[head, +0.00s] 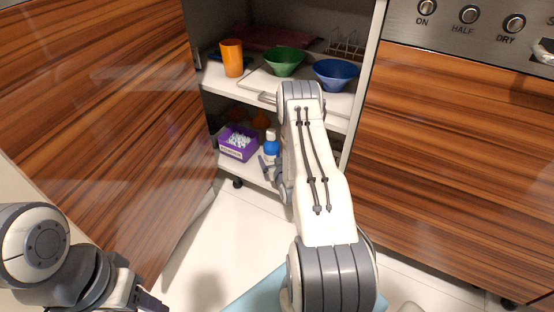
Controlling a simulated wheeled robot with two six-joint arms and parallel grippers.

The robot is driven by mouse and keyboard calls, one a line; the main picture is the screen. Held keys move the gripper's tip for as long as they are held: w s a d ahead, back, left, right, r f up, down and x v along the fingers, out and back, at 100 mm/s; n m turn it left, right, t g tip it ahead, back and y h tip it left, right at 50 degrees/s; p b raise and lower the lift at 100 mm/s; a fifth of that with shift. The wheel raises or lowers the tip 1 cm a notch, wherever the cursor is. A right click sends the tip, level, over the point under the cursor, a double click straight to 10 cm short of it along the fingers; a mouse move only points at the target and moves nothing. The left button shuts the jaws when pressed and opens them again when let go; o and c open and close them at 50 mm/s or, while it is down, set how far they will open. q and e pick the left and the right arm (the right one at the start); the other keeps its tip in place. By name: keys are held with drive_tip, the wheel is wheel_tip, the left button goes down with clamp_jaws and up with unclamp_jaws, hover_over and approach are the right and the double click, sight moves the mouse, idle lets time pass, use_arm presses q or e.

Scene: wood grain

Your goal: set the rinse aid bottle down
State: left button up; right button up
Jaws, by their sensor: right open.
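The rinse aid bottle (271,146), blue with a white cap, stands upright on the lower shelf (256,170) of the open cabinet, right of a purple box. My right gripper (268,164) is open beside the bottle. The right arm reaches down into the cabinet opening, and its wrist hides part of the gripper. I cannot tell whether the fingers touch the bottle. My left gripper (150,301) is at the bottom left edge, mostly cut off, away from the cabinet.
The purple box (238,143) holds pale tablets. The upper shelf carries an orange cup (232,58), a green bowl (284,62) and a blue bowl (335,74). A wood-grain door (100,110) bounds the left, and a panel with knobs (470,14) is at the right.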

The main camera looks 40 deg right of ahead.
drive_tip(key=p+v, duration=0.2)
drive_tip(key=v, duration=0.4)
drive_tip(key=shift+s+r, duration=0.1)
drive_tip(key=shift+s, duration=0.15)
